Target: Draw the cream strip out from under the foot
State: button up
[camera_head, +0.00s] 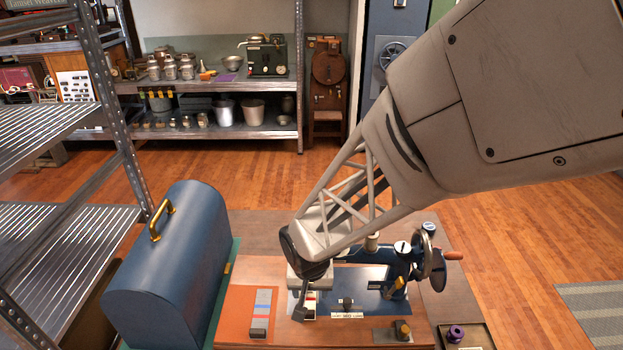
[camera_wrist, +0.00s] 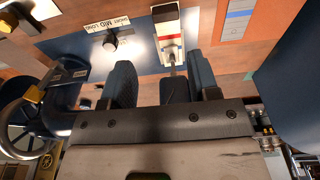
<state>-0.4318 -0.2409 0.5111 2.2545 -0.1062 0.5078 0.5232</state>
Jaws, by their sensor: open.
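A blue sewing machine (camera_head: 408,262) stands on a wooden base, its handwheel on the right. My gripper (camera_head: 304,300) is open and points down at the machine's left end, hiding much of its head and foot. In the wrist view my gripper (camera_wrist: 165,80) shows two dark fingers spread apart. Between and just beyond them is a small pale block with a red band (camera_wrist: 168,42), with a small metal part below it. I cannot tell for sure which pale part is the cream strip, or how it lies under the foot. Nothing is clearly held between the fingers.
A blue domed case with a brass handle (camera_head: 170,262) stands close on the left. An orange panel with a blue-and-red striped piece (camera_head: 263,305) lies left of the machine.

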jog(key=shift+a+f, duration=0.4)
jog(key=shift+f, duration=0.15)
jog(key=shift+f, duration=0.2)
jog(key=shift+w+f, duration=0.2)
jog(key=shift+f, duration=1.25)
jog(key=shift+w+f, duration=0.2)
jog(key=shift+f, duration=1.2)
jog(key=shift+w+f, duration=0.2)
jog(key=shift+f, duration=1.25)
jog(key=shift+f, duration=0.45)
jog(key=c, duration=0.6)
jog(key=shift+r, duration=0.15)
